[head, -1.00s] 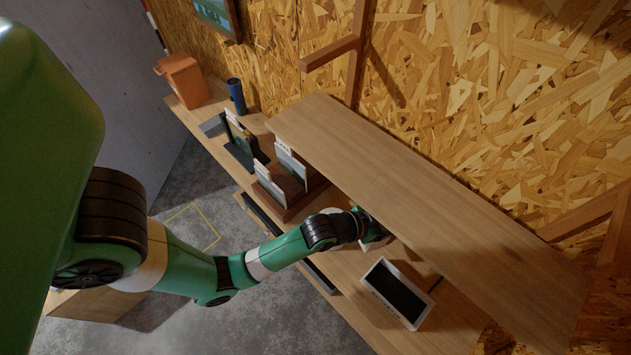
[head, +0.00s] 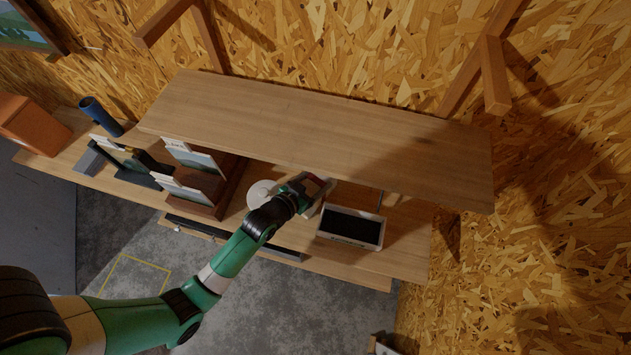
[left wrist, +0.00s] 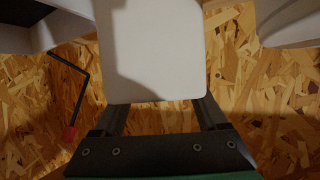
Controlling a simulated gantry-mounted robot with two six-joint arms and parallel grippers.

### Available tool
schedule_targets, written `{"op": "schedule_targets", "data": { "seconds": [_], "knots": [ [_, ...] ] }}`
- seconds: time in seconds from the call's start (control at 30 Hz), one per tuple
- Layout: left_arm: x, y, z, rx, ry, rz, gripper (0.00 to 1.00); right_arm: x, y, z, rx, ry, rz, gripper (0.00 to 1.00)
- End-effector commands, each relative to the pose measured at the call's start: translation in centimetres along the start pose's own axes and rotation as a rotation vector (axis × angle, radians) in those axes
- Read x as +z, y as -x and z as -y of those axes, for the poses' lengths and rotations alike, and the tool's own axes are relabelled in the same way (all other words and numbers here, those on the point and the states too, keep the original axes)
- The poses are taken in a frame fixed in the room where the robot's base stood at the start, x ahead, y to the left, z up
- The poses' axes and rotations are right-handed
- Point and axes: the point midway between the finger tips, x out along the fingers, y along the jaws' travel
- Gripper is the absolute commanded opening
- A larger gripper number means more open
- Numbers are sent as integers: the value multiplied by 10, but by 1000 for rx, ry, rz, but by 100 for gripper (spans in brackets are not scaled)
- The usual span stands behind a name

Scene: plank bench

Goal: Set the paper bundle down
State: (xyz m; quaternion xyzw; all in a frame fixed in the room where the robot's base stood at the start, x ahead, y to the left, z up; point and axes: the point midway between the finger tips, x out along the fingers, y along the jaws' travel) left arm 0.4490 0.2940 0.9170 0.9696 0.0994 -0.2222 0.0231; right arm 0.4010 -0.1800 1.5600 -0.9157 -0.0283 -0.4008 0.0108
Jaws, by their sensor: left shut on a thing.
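My left gripper (head: 312,190) reaches in over the plank bench, close to the front edge of the upper shelf. In the left wrist view it is shut on a pale, flat block with rounded corners (left wrist: 152,50), which I take as the paper bundle. The two dark fingers (left wrist: 160,115) sit at either side of its near end. In the head view the gripper hides most of the bundle, and I cannot tell whether it touches the bench. My right gripper is not in view.
A white-framed dark tray (head: 352,226) is just right of the gripper. A round white thing (head: 259,194) and a brown rack with cards (head: 205,185) are to its left. The upper shelf (head: 310,130) overhangs the bench.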

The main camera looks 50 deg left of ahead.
Motion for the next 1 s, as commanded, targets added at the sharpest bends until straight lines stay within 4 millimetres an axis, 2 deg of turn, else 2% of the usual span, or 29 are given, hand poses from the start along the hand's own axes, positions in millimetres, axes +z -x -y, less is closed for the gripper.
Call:
{"op": "schedule_targets", "data": {
  "seconds": [0.3,0.33,0.43,0.77,0.87,1.0],
  "knots": [
    [1,-2,0,0,0,-5,0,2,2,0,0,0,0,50],
    [1,-1,0,0,0,-3,80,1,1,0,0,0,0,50],
    [1,-1,0,0,0,-3,98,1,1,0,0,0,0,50],
    [-4,3,0,0,0,-2,100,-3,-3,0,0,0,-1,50],
    [-3,18,0,0,0,0,100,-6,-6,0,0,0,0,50],
    [-4,51,0,0,0,0,100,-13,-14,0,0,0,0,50]
  ]
}}
